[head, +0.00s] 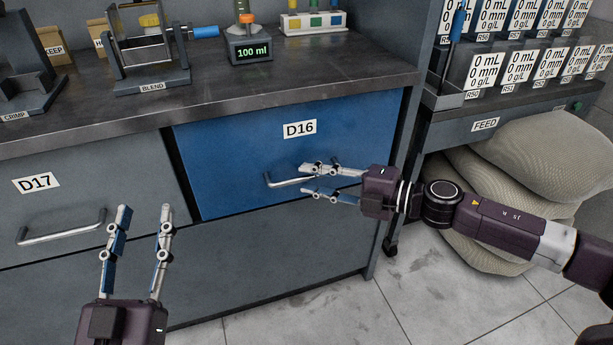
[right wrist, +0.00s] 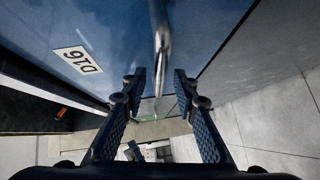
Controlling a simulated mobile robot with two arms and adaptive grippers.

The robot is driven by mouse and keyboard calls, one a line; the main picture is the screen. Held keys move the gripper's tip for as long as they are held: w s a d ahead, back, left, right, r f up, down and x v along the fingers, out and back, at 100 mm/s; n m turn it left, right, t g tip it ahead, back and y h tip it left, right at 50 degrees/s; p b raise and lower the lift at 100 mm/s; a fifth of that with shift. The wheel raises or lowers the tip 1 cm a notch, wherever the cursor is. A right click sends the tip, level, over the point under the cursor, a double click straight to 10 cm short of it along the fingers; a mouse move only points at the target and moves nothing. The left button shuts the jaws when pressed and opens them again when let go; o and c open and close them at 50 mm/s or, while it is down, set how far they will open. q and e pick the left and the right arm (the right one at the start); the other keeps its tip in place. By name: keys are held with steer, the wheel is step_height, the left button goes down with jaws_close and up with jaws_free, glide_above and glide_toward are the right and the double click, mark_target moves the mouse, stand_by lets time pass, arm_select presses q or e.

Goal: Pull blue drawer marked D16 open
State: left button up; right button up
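The blue drawer D16 (head: 235,165) is under the counter; its front sits about in line with the cabinet, with a dark gap along its left side. Its label (right wrist: 78,60) shows in the right wrist view. Its silver bar handle (head: 285,182) also shows there (right wrist: 161,40). My right gripper (head: 308,180) is at the handle's right part, fingers apart. In the right wrist view the bar runs between the open fingertips (right wrist: 159,85); I cannot tell whether either finger touches it. My left gripper (head: 144,208) is open and empty in front of the grey drawer D17.
Grey drawer D17 (head: 85,175) with its handle (head: 62,228) is at the left. The countertop (head: 340,58) above holds a 100 ml display unit (head: 250,48) and a BLEND stand (head: 152,78). Sacks (head: 500,190) fill the right side. The floor (head: 330,300) in front is clear.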

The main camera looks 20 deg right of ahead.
steer(key=shift+x, duration=0.9)
jaws_close()
